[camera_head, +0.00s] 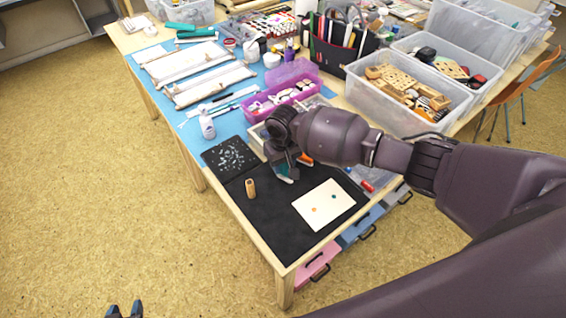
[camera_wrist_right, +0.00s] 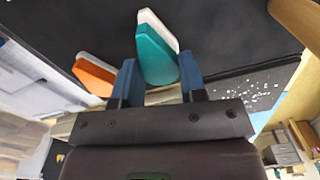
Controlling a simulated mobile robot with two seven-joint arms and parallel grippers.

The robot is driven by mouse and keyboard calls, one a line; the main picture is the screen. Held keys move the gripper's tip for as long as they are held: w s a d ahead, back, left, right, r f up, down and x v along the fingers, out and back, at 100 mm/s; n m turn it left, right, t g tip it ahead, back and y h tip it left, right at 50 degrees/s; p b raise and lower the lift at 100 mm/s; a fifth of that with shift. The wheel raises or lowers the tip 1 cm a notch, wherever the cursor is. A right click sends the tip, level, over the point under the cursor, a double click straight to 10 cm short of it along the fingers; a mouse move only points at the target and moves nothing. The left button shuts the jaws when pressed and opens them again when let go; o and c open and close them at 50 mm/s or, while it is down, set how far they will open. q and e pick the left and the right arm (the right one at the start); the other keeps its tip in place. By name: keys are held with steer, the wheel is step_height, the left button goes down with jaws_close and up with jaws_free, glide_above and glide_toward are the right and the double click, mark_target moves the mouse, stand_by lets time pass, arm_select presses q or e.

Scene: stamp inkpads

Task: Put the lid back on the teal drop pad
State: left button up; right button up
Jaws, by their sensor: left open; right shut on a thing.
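My right gripper (camera_wrist_right: 160,85) is shut on a teal drop-shaped piece, which looks like the lid (camera_wrist_right: 156,55) of the teal drop pad. A white drop-shaped part (camera_wrist_right: 150,17) shows just beyond its edge, above the black mat; I cannot tell whether the two touch. In the head view my right gripper (camera_head: 285,166) is low over the mat and mostly hidden by its own arm. The orange pad (camera_wrist_right: 93,76) lies beside the fingers; it also shows in the head view (camera_head: 305,159). My left gripper (camera_head: 125,309) is open and empty at the bottom edge, away from the table.
The black mat (camera_head: 272,225) holds a cream card (camera_head: 324,204) with an orange and a teal mark, and a wooden stamp (camera_head: 250,188). A speckled dark sheet (camera_head: 229,157) lies left. Clear bins (camera_head: 396,97) stand behind my right arm. The mat's front is clear.

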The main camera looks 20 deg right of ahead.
arm_select(q)
steer(key=shift+w+r, duration=0.2)
steer(key=shift+w+r, duration=0.15)
steer(key=shift+r, duration=0.15)
steer(key=shift+s+p, duration=0.2)
steer(key=shift+p, duration=0.15)
stand_by(0.6)
steer(key=shift+r, duration=0.25)
steer(key=shift+w+r, duration=0.15)
steer(key=shift+w, duration=0.15)
steer(key=shift+r+p, duration=0.1)
steer(key=shift+p, duration=0.2)
arm_select(e)
steer(key=shift+f, duration=0.3)
arm_select(q)
steer(key=shift+s, duration=0.3)
steer(key=shift+w+r, duration=0.15)
steer(key=shift+w, duration=0.2)
arm_select(e)
steer(key=shift+f, duration=0.25)
stand_by(0.4)
